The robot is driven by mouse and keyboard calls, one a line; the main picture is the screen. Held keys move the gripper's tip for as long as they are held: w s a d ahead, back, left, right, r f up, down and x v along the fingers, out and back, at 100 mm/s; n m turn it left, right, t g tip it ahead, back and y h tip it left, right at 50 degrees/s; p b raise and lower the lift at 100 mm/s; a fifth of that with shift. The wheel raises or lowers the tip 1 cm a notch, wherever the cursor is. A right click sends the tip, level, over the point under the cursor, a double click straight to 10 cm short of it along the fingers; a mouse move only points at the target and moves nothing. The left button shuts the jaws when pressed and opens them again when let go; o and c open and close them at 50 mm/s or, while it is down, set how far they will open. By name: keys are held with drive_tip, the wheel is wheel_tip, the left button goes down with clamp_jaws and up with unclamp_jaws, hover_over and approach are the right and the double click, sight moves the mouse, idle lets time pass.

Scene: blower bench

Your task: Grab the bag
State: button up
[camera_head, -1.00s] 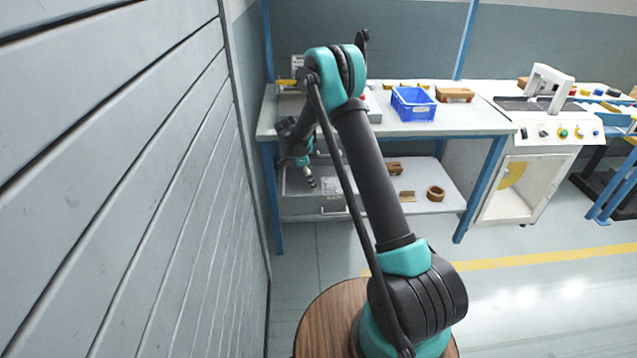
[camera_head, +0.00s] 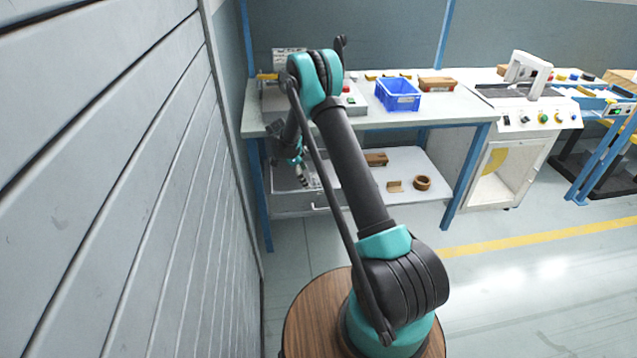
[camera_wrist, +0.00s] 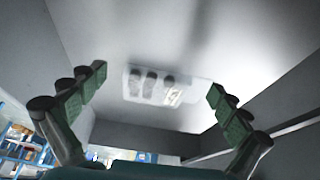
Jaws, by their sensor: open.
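A small pale, clear-looking bag (camera_wrist: 165,92) with several dark round shapes and a small print lies flat on a smooth grey surface in the wrist view. My gripper (camera_wrist: 159,80) is open, with its green-padded fingers on either side of the bag and nothing between them touching it. In the head view my gripper (camera_head: 303,176) points down at the grey drawer (camera_head: 300,204) under the workbench. The bag cannot be made out in the head view.
The workbench (camera_head: 450,108) carries a blue bin (camera_head: 398,95) and a brown box (camera_head: 437,84). Its lower shelf (camera_head: 425,165) holds a tape roll (camera_head: 422,183) and small brown pieces. A slatted grey wall (camera_head: 110,180) stands close on the left. Grey side walls flank the bag.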

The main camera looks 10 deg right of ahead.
sight(319, 180)
drive_tip(key=d, duration=0.5)
drive_tip(key=shift+f, duration=0.55)
drive_tip(key=c, duration=1.1)
drive_tip(key=shift+c, duration=0.2)
